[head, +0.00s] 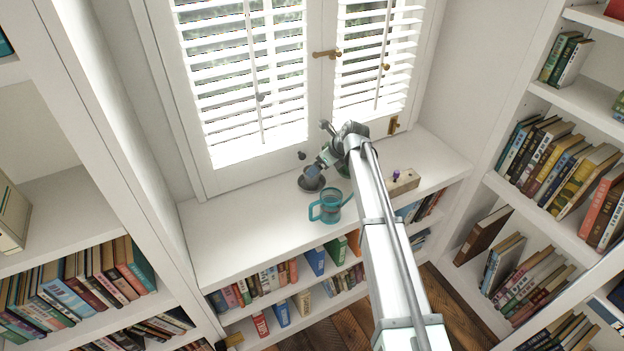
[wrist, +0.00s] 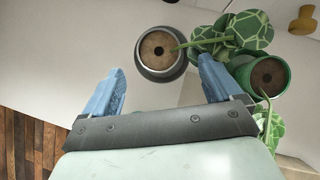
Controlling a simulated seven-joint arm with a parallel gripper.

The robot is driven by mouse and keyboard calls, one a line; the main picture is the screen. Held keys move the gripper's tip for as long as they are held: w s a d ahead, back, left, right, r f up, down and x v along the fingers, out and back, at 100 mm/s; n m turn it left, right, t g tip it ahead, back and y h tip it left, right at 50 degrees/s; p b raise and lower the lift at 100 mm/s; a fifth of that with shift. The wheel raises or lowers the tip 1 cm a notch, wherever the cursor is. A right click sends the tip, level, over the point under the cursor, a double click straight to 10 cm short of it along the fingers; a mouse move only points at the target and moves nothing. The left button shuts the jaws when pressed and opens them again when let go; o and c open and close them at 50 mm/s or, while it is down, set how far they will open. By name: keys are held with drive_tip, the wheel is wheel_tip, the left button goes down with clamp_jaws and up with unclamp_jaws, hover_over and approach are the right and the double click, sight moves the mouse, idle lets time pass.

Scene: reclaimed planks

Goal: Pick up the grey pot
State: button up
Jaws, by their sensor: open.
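The grey pot (head: 312,184) stands on the white window ledge, close to the window, partly covered by my gripper in the head view. In the wrist view the grey pot (wrist: 160,76) shows from above as a round rim around a brown inside, beyond the fingertips and roughly between them in the picture. My gripper (wrist: 160,63) is open, its two blue fingers apart with nothing between them. In the head view my gripper (head: 322,165) is just above and beside the pot. I cannot tell whether it touches the pot.
A green pot (wrist: 265,76) with patterned green leaves (wrist: 232,32) stands close right of the grey pot in the wrist view. A teal mug (head: 330,208) is in front. A wooden block (head: 404,184) lies to the right. The ledge's left part (head: 235,225) is clear.

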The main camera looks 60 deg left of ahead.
drive_tip(key=shift+x, duration=3.7)
drive_tip(key=shift+s+r, duration=0.1)
drive_tip(key=shift+s, duration=0.05)
drive_tip(key=shift+c, duration=0.2)
drive_tip(key=c, duration=1.4)
wheel_tip(320, 180, up, 13)
drive_tip(key=shift+s, duration=0.1)
